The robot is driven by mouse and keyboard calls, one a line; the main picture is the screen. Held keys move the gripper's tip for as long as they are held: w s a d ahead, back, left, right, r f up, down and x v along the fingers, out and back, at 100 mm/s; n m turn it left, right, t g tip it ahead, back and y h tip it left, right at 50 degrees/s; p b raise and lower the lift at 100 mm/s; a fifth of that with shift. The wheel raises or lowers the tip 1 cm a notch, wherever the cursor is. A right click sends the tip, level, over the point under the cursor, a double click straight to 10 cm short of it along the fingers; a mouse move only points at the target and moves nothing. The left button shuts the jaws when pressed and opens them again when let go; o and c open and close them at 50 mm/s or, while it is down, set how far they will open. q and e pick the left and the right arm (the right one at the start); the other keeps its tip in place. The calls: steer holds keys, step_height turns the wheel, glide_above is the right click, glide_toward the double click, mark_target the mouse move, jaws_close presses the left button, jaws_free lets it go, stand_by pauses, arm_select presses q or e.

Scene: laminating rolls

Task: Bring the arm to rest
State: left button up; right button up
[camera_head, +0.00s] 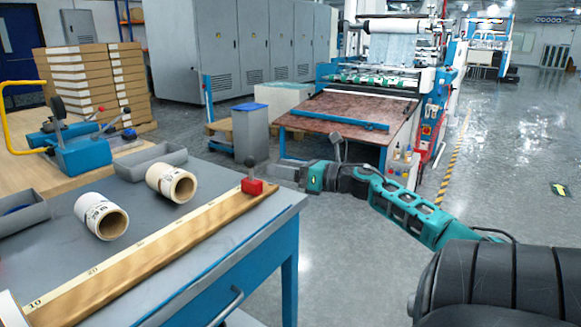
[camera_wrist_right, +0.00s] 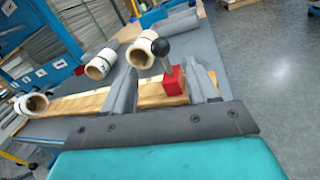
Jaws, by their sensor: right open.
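My right gripper (camera_head: 276,171) is at the near table's right end, just right of the red stop block with a black ball knob (camera_head: 253,186). In the right wrist view my right gripper (camera_wrist_right: 165,80) has its two fingers spread apart. The red block (camera_wrist_right: 174,82) shows between them, but I cannot tell whether they touch it. No object is held. The block sits at the end of a wooden ruler bar (camera_head: 150,250). My left gripper is not in view.
Two white rolls, the left one (camera_head: 101,216) and the right one (camera_head: 171,183), lie on the grey table (camera_head: 60,260) behind the bar. Grey bins (camera_head: 150,162) stand at its back edge. A laminating machine (camera_head: 350,112) stands beyond. The floor at right is open.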

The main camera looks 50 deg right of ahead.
steer(key=shift+v, duration=0.85)
